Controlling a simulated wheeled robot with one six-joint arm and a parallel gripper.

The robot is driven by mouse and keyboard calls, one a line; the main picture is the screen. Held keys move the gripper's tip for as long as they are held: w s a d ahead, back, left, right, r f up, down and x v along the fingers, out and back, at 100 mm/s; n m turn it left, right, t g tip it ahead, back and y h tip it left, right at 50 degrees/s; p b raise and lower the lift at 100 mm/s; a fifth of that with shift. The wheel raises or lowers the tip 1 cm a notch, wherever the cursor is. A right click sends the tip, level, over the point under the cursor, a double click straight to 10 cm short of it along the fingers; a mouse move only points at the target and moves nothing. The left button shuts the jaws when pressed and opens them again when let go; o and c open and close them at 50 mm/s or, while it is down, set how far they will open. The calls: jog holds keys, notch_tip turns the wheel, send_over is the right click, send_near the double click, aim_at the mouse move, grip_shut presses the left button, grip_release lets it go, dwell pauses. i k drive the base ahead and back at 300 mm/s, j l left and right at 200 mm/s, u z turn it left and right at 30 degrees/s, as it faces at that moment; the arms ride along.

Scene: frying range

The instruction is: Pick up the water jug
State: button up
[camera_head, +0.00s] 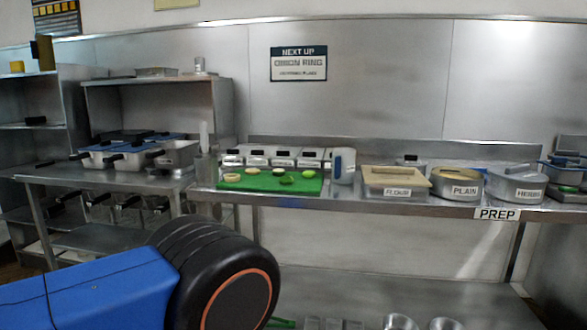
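A white and blue upright vessel (343,166), which looks like the water jug, stands on the steel prep counter (345,196). It is just right of the green cutting board (235,181) and left of the flour tub. Its handle is too small to make out clearly. My blue and black arm fills the lower left of the view, in front of the counter. My gripper is not in view, so its state and what it may hold are hidden.
Several labelled containers stand behind the board. Right of the vessel are a flour tub (397,190), a PLAIN tub (456,190) and a HERBS tub (514,192). Metal pans (177,155) stand on the left bench. Steel containers sit below the counter.

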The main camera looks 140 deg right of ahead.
aim_at(343, 159)
jog(key=z, duration=5.15)
